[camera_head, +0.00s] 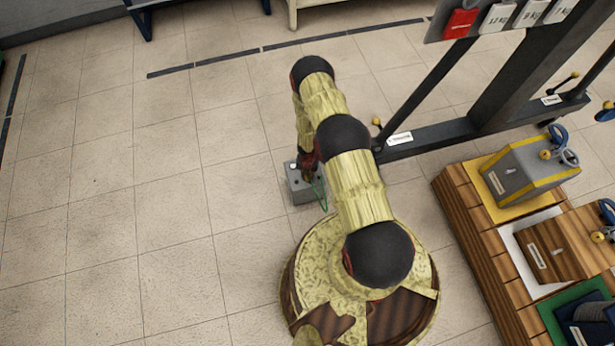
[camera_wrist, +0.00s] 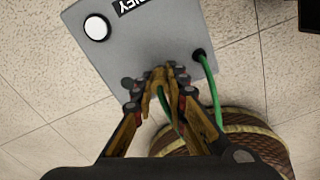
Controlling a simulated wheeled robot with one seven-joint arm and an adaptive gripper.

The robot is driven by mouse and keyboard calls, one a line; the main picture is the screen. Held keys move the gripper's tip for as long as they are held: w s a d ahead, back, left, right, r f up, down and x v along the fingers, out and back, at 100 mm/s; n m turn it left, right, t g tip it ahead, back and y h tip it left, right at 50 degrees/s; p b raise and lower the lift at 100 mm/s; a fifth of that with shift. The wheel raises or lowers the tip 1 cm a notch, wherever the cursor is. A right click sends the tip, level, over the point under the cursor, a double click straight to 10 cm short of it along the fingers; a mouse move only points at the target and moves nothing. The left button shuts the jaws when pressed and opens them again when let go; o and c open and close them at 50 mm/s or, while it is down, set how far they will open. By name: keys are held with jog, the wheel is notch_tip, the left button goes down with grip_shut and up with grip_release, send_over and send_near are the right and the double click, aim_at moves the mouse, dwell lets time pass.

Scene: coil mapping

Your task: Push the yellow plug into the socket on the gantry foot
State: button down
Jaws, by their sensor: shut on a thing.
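My gripper (camera_wrist: 165,78) is shut on the yellow plug (camera_wrist: 160,92), which is mostly hidden between the fingertips. A green cable (camera_wrist: 215,98) runs from a dark hole in the top of a grey box and loops beneath the fingers toward the plug. The fingertips are over the near edge of the grey box (camera_wrist: 150,42), beside a dark round hole; whether the plug touches the box is unclear. In the head view my gripper (camera_head: 308,170) is at the grey box (camera_head: 303,186), partly hidden by my arm. The dark gantry foot (camera_head: 432,136) bears a white label; its socket cannot be made out.
The box has a white round button (camera_wrist: 96,28) and a partly cut-off label. A wooden pallet (camera_head: 470,220) with several crates stands at the right. A dark post (camera_head: 535,55) rises from the gantry foot. Tiled floor at the left is clear.

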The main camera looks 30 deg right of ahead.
jog(key=shift+r+p, duration=0.7)
jog(key=shift+r, duration=0.6)
jog(key=shift+r+p, duration=1.1)
jog(key=shift+r, duration=0.6)
jog(key=shift+r, duration=0.1)
